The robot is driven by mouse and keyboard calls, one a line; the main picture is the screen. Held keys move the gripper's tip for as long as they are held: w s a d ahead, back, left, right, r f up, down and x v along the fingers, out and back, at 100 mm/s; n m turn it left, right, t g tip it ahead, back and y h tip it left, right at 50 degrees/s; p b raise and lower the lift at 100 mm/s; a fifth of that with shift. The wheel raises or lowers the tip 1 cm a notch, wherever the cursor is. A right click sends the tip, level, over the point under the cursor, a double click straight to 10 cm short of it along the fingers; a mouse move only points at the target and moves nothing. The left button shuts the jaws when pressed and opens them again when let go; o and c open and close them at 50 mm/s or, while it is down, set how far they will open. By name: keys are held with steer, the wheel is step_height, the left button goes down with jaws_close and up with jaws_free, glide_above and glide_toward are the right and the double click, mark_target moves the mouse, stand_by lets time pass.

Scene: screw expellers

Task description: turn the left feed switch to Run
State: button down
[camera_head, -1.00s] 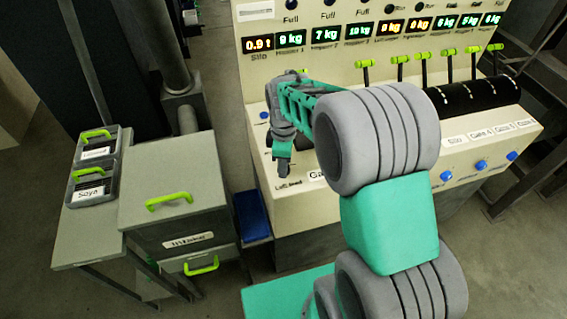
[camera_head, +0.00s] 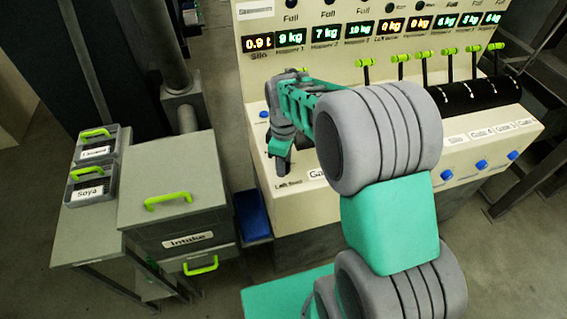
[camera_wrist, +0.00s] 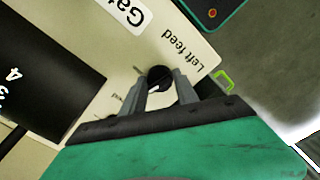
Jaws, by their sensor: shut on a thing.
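The left feed switch (camera_wrist: 158,75) is a round dark knob with a light mark on it. It sits on the cream console face beside the printed "Left feed" label (camera_wrist: 183,55). My gripper (camera_wrist: 160,88) is shut on the knob, with one finger on each side of it, in the wrist view. In the head view my gripper (camera_head: 282,165) points down at the left end of the console, just above the "Left feed" label (camera_head: 289,184), and hides the knob there. The position words around the knob are too small or covered to read.
A row of levers with green handles (camera_head: 401,58) stands on the console to the right, beyond my arm. A grey intake cabinet (camera_head: 175,202) and a stand with Cement and Soya bins (camera_head: 91,187) are to the left.

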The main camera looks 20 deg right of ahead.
steer(key=m, duration=0.4)
steer(key=shift+b, duration=0.4)
steer(key=m, duration=0.5)
steer(key=shift+b, duration=0.35)
steer(key=shift+m, duration=0.4)
steer(key=c, duration=0.9)
jaws_free()
steer(key=shift+c, duration=0.2)
step_height(320, 180, up, 8)
steer(key=shift+f+b, duration=0.1)
steer(key=shift+b, duration=0.45)
